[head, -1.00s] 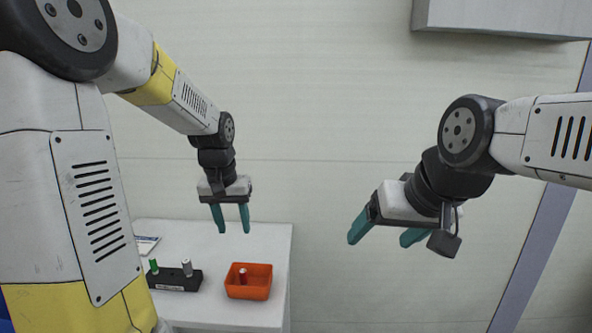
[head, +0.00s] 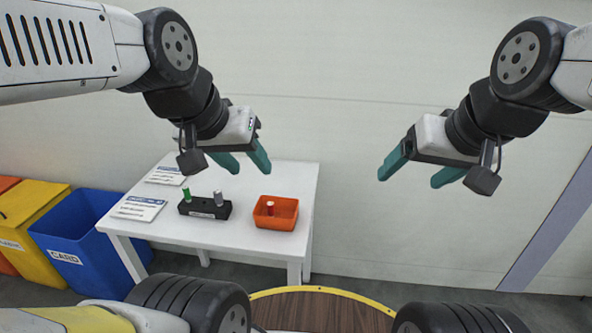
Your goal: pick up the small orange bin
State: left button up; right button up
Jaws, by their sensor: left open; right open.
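The small orange bin (head: 288,223) stands upright on the right part of a white table (head: 232,241). A small red object (head: 269,208) is inside it. My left gripper (head: 248,166) is open and empty; in the head view it appears above and a little left of the bin, apart from it. My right gripper (head: 414,178) is open and empty, well to the right of the bin in front of the bare wall.
A black holder (head: 205,209) with a green peg and a grey peg stands left of the bin. Printed cards (head: 138,208) lie at the table's left. Blue (head: 75,241) and yellow (head: 30,218) waste bins stand left of the table. A round wooden top (head: 318,311) is in front.

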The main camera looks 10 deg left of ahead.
aim_at(286, 208)
jog(key=j+z, duration=0.15)
jog(key=j, duration=1.6)
